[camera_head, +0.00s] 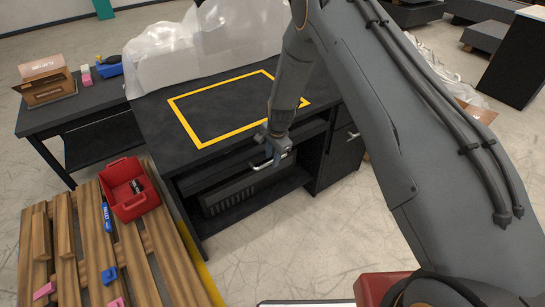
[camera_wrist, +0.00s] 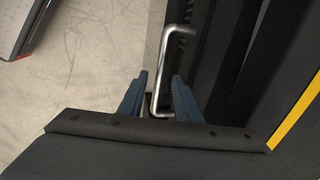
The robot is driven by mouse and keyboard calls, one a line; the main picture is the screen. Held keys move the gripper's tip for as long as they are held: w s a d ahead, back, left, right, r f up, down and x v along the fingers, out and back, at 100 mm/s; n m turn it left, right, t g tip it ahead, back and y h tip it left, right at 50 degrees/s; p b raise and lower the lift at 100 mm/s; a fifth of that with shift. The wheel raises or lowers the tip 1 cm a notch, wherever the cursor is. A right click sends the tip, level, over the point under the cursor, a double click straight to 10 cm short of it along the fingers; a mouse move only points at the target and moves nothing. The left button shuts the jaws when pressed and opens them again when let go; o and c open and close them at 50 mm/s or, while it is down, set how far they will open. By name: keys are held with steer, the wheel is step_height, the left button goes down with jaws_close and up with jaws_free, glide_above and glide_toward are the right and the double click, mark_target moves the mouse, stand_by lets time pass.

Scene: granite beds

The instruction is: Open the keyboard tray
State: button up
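The black desk (camera_head: 155,115) has a dark keyboard tray (camera_head: 215,174) under its top. A bent silver handle (camera_head: 262,164) is on the tray's front. My gripper (camera_head: 274,150) reaches down over the desk's front edge to this handle. In the wrist view, the handle (camera_wrist: 157,85) runs between the two blue fingers of my gripper (camera_wrist: 159,97). The fingers stand apart, one on each side of the bar, with small gaps visible. The tray lies close under the desk top; how far it sticks out is hard to tell.
A dark slatted unit (camera_head: 235,194) sits on the shelf below, and a cabinet (camera_head: 340,160) is at the right. A wooden pallet (camera_head: 70,240) with a red bin (camera_head: 125,205) stands at the left. The floor (camera_head: 285,240) in front of the desk is clear.

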steer(key=shift+f, duration=0.1)
steer(key=shift+c, duration=0.3)
jaws_close()
steer(key=shift+d, duration=0.1)
